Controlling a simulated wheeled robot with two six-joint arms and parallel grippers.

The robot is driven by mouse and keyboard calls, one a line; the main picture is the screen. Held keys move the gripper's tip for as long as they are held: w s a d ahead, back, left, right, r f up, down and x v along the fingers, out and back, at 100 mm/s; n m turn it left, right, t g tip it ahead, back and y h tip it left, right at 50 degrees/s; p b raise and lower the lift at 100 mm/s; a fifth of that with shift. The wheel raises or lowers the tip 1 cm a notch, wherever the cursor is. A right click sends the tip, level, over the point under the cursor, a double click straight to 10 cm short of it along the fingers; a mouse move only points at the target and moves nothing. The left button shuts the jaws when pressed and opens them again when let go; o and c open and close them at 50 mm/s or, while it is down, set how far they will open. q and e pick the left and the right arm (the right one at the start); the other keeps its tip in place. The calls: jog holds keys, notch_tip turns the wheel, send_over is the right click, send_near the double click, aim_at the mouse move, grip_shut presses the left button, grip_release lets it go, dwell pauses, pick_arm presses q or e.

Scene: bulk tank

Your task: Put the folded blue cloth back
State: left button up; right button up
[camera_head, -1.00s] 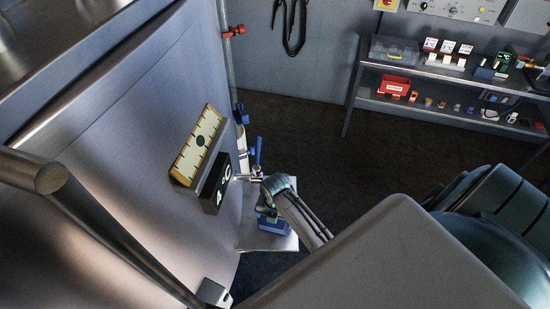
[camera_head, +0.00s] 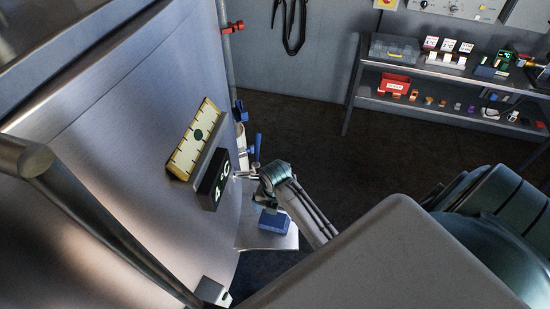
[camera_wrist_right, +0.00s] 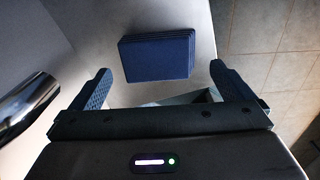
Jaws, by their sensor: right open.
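The folded blue cloth (camera_head: 273,222) lies on a small metal shelf (camera_head: 252,241) beside the tank. In the right wrist view the cloth (camera_wrist_right: 158,55) is a flat, layered dark blue block on the pale shelf surface (camera_wrist_right: 205,25). My right gripper (camera_head: 240,176) is open and empty. In the head view it is above and to the left of the cloth. In the right wrist view its fingers (camera_wrist_right: 160,70) stand wide apart on either side, with the cloth beyond them and apart from both. My left gripper is not in view.
The steel tank (camera_head: 110,130) fills the left, with a yellow-edged scale plate (camera_head: 196,140) and a black display (camera_head: 215,180) close to my right gripper. Blue-handled fittings (camera_head: 257,142) stand behind the shelf. A rack (camera_head: 425,68) with small items is at the back right.

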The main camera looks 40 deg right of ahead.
aim_at(275, 218)
notch_tip(275, 218, up, 7)
jog(key=b, duration=0.1)
jog(key=shift+b, duration=0.3)
dwell(0.4)
